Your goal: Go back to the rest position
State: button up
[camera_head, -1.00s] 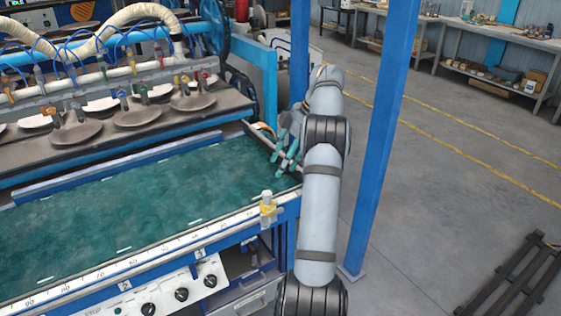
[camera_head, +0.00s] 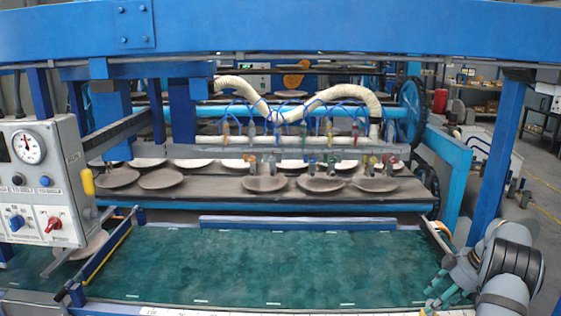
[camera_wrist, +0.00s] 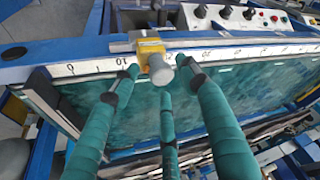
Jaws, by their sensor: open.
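My gripper (camera_head: 440,300) shows at the lower right of the head view, over the right end of the green work surface (camera_head: 250,262). A yellow fitting with a pale round cap (camera_wrist: 158,72) sits on the ruler edge of the machine, near the fingertips in that view. I cannot tell whether any finger touches it.
Plates (camera_head: 265,183) lie on the dark shelf behind the green surface. A grey control box (camera_head: 42,180) with a gauge stands at the left. A blue beam (camera_head: 300,30) crosses overhead, and a blue post (camera_head: 497,165) stands behind my arm. Open floor lies at the right.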

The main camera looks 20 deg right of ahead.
jog(key=shift+f, duration=0.2)
jog(key=shift+w+a+r, duration=0.1)
jog(key=shift+w+a, duration=0.1)
jog(key=shift+a, duration=0.3)
jog(key=shift+d, duration=0.2)
